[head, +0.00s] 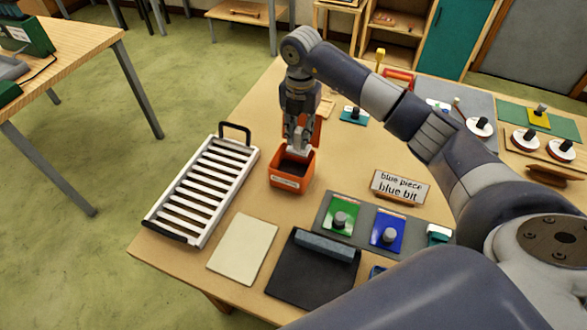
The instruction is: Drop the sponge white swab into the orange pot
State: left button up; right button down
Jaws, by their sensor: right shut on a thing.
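The orange pot (289,183) stands on the wooden table, open at the top, dark inside, with a small white label on its front. My right gripper (297,150) points down above the pot's back part and is shut on a small pale thing, which I take to be the sponge white swab. The fingers hide most of it, and its exact shape is too small to tell. An orange-red surface shows just behind the gripper. My left gripper is not in view.
A white slatted rack (206,187) with dark handles stands left of the pot. A cream sheet (242,249) and a black pad (313,269) lie in front. A sign (399,188) reading "blue piece blue bit" and green and blue cards with knobs stand to the right.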

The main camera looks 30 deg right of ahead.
aim_at(299, 149)
jog(key=shift+f+b, duration=1.85)
jog(key=shift+f, duration=1.05)
jog(key=c, duration=1.3)
grip_release()
notch_tip(299, 149, up, 12)
jog(key=shift+r, duration=0.1)
